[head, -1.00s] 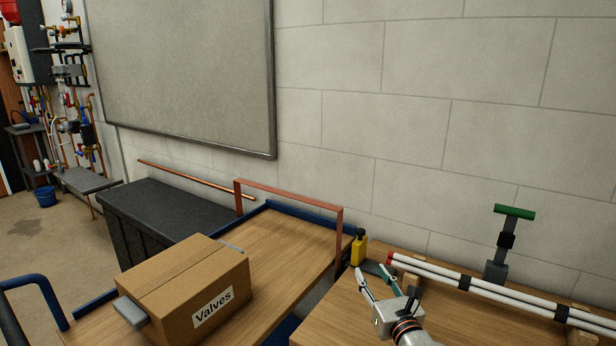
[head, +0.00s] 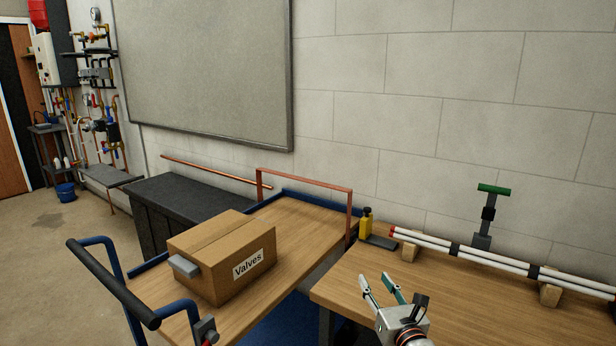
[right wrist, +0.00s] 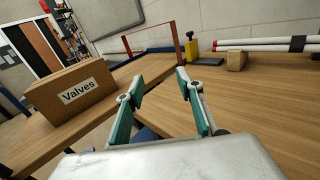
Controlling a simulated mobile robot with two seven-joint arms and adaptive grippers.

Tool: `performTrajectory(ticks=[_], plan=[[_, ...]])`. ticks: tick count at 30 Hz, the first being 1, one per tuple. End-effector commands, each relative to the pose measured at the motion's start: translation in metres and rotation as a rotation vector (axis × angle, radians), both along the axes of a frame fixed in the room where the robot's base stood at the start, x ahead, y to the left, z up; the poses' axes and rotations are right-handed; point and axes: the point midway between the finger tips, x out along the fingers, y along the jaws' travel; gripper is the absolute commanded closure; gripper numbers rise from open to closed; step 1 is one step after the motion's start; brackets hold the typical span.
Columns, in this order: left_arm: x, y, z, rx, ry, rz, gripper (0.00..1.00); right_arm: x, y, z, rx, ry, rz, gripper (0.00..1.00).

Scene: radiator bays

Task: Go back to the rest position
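My right gripper (head: 382,291) is open and empty above the near left corner of the wooden workbench (head: 450,285). In the right wrist view its two green-padded fingers (right wrist: 160,85) stand apart with nothing between them. My left gripper is in neither view.
A cardboard box marked "Valves" (head: 222,255) sits on a wooden-decked trolley (head: 310,230) with a blue handle (head: 110,275), left of the bench. A black chest (head: 180,205) stands behind the trolley.

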Motion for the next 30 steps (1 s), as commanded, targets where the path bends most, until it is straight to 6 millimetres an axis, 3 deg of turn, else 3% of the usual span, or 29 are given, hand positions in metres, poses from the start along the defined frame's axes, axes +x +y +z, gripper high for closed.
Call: performTrajectory(ticks=[1,8,11,18,24,30], plan=[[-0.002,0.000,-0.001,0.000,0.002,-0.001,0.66,-0.014,0.005,-0.022,0.095,0.056,0.003,0.63],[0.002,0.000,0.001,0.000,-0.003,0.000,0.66,-0.065,0.011,-0.085,0.554,0.268,-0.028,0.63],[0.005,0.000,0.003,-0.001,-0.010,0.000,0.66,-0.097,0.014,-0.117,0.807,0.378,-0.068,0.63],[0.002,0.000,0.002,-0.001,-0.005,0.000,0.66,-0.200,0.009,-0.195,1.580,0.647,-0.294,0.63],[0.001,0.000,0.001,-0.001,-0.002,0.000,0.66,-0.290,-0.006,-0.239,2.209,0.742,-0.578,0.63],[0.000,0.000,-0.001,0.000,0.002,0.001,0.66,-0.348,-0.022,-0.258,2.611,0.711,-0.797,0.63]])
